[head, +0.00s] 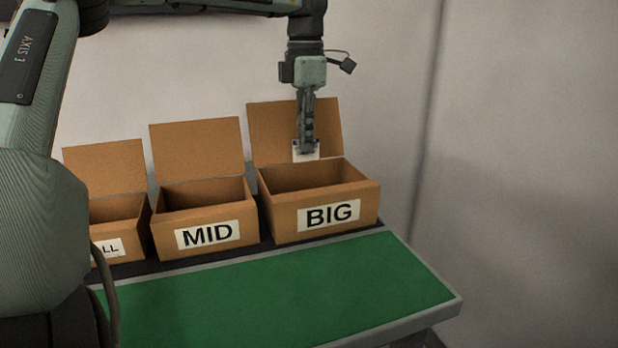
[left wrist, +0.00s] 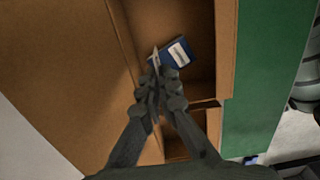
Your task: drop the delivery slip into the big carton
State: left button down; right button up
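The big carton (head: 283,214) stands open at the right end of the row, its lid raised at the back and a BIG label on its front. My left gripper (head: 306,148) points down over its opening, in front of the raised lid. It is shut on the delivery slip (head: 306,155), a small white piece with blue at its upper corners. In the left wrist view the slip (left wrist: 155,58) shows nearly edge-on between the fingertips (left wrist: 156,78). The slip appears above the carton floor. My right gripper is in neither view.
A blue item with a white label (left wrist: 172,54) appears inside the carton, beyond the fingertips. The MID carton (head: 165,222) and a smaller open carton (head: 93,215) stand to the left. The green bench top (head: 280,290) in front is clear.

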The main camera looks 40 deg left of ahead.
pick_arm(q)
jog(key=shift+f, duration=1.55)
jog(key=c, duration=2.2)
grip_release()
jog(key=o, duration=0.6)
jog(key=shift+c, duration=0.2)
notch_tip(320, 180, up, 12)
jog(key=shift+r, duration=0.1)
